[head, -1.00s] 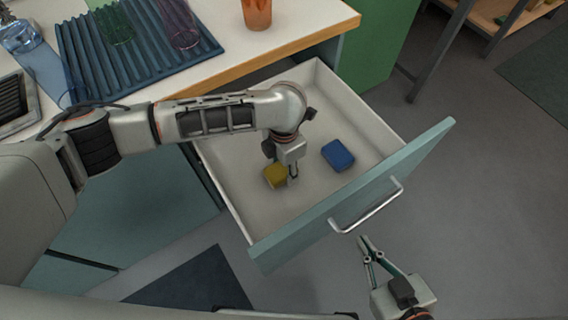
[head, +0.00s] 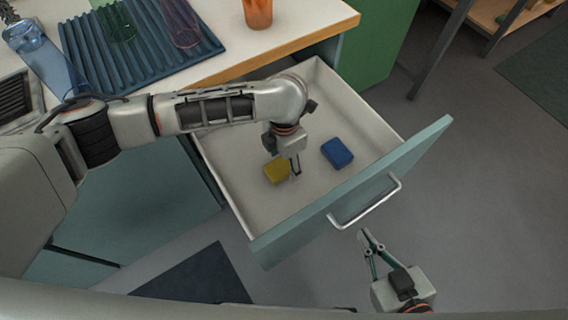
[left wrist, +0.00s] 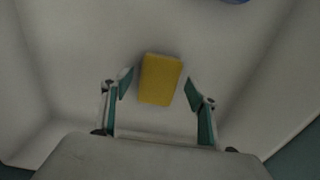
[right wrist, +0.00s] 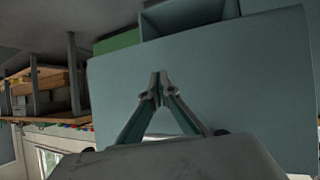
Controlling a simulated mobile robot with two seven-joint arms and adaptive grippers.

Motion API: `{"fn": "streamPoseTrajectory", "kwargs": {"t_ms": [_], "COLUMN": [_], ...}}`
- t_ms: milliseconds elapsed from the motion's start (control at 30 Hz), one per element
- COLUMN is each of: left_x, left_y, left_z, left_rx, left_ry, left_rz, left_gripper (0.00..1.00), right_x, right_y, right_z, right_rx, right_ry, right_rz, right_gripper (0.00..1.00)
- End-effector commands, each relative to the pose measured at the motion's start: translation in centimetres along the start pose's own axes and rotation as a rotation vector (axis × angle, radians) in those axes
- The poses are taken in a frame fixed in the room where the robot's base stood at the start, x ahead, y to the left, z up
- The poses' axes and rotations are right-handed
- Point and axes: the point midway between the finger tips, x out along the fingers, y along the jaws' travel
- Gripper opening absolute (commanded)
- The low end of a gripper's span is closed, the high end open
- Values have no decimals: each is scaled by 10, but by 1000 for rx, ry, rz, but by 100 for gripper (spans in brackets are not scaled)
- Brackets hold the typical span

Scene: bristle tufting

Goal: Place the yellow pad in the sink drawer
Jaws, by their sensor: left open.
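The yellow pad (head: 277,171) lies on the floor of the open sink drawer (head: 238,205). My left gripper (head: 294,166) is over the drawer, just above the pad. In the left wrist view, the pad (left wrist: 160,79) appears between the two spread fingers (left wrist: 158,88), with a gap on each side; the gripper is open and empty. My right gripper (head: 371,240) is outside the drawer, in front of its handle (head: 366,206). In the right wrist view its fingertips (right wrist: 158,88) meet with nothing between them.
A blue pad (head: 337,153) lies in the drawer to the right of the yellow one. On the counter are a ribbed blue drying mat (head: 95,62), an orange cup (head: 258,12) and other glasses. The drawer's front and side walls surround my left gripper.

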Motion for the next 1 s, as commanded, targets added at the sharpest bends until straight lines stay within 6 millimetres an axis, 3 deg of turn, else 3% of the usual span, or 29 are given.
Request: {"fn": "streamPoseTrajectory", "kwargs": {"t_ms": [33, 100, 400, 600, 1000], "left_x": [-21, -37, -91, -104, -105], "left_y": [4, 4, 2, 1, 0], "left_z": [3, 3, 2, 1, 0], "left_rx": [1, 0, 1, 0, 0], "left_ry": [-10, -11, -7, -3, -1], "left_rz": [12, 14, 10, 4, 1], "left_gripper": [59, 59, 59, 59, 59], "right_x": [-2, -4, -11, -12, -11], "right_y": [5, 9, 23, 22, 20], "right_z": [-7, -3, 23, 27, 30], "right_rx": [-13, -27, -74, -74, -68], "right_ry": [8, -4, -74, -82, -85], "right_rz": [8, 15, 34, 33, 31], "right_gripper": [0, 0, 0, 0, 0]}}
